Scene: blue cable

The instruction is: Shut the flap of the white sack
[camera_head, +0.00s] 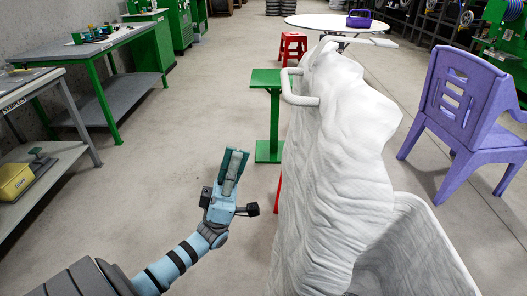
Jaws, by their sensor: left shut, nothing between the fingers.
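The large white sack (335,150) stands on the right of centre, tall and wrinkled. Its lower right part (420,245) opens toward me like a loose wall or flap; I cannot tell exactly where the flap ends. White loops (300,100) stick out at its upper left side, and another strap (375,42) sticks out at the top. My left gripper (233,165) is light blue with dark green fingers. It points up and away from me, left of the sack, apart from it, shut and empty. My right gripper is not in view.
A purple chair (470,110) stands right of the sack. A green stand (268,115) and a red stool (292,47) are behind its left side. A white round table (335,23) is at the back. Workbenches (105,45) line the left.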

